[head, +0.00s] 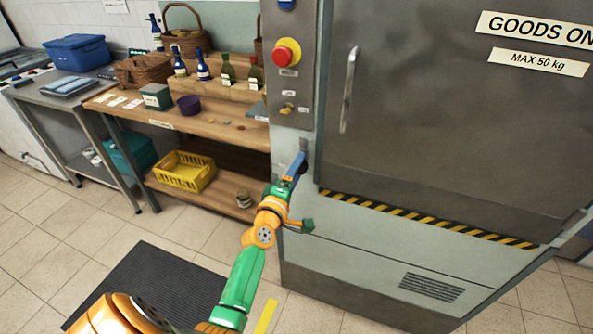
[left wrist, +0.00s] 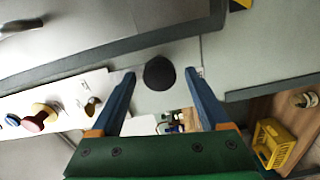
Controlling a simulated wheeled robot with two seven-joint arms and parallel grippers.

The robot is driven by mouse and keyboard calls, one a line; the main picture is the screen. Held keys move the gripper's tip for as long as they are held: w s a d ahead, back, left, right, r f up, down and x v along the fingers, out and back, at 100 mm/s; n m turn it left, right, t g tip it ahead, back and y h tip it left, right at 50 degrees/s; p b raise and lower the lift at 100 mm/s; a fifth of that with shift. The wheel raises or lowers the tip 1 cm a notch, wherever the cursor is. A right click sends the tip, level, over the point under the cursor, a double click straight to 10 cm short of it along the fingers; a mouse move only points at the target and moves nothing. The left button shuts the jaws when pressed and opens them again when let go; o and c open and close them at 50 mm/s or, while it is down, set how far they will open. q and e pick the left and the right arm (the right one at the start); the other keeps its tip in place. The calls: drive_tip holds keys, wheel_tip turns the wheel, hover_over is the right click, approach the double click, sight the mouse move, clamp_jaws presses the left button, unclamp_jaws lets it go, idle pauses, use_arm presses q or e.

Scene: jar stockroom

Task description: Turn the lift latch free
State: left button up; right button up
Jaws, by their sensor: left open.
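The goods lift (head: 430,110) has a grey door with a long upright handle (head: 349,90). A dark round knob, which looks like the latch (left wrist: 159,73), shows in the left wrist view on the lift's pale front. My left gripper (head: 299,164) reaches the lift front below the control panel, left of the door. Its blue fingers are open, one on each side of the knob in the left wrist view (left wrist: 160,85). I cannot tell whether they touch it. In the head view the gripper mostly hides the knob. My right gripper is not in view.
The control panel (head: 294,60) above carries a red button (head: 286,52) and a small brass switch (head: 287,108). A wooden bench (head: 220,118) with bottles and baskets stands left, a yellow crate (head: 185,171) on its lower shelf. A dark mat (head: 150,285) lies on the floor.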

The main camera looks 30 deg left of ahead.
use_arm(q)
drive_tip(key=v, duration=0.7)
drive_tip(key=shift+w, duration=0.1)
drive_tip(key=s+d+f+m+g+h, duration=0.1)
drive_tip(key=s+d+f+m+g, duration=0.2)
drive_tip(key=f, duration=0.6)
drive_tip(key=s+d+f+m+g+h, duration=0.2)
drive_tip(key=s+d+f+m, duration=0.15)
drive_tip(key=f, duration=0.45)
drive_tip(key=s+d+f+m+g+h, duration=0.1)
drive_tip(key=s+d+f+m+g, duration=0.15)
drive_tip(key=f, duration=0.65)
drive_tip(key=s+d+f+m+g, duration=0.1)
drive_tip(key=s+f+m+g, duration=0.3)
drive_tip(key=s, duration=0.9)
drive_tip(key=s+d+f+m+g, duration=0.1)
drive_tip(key=s+f+m+g, duration=0.4)
drive_tip(key=s+f+m, duration=0.3)
drive_tip(key=s+f, duration=0.3)
drive_tip(key=s, duration=0.3)
drive_tip(key=shift+d, duration=0.15)
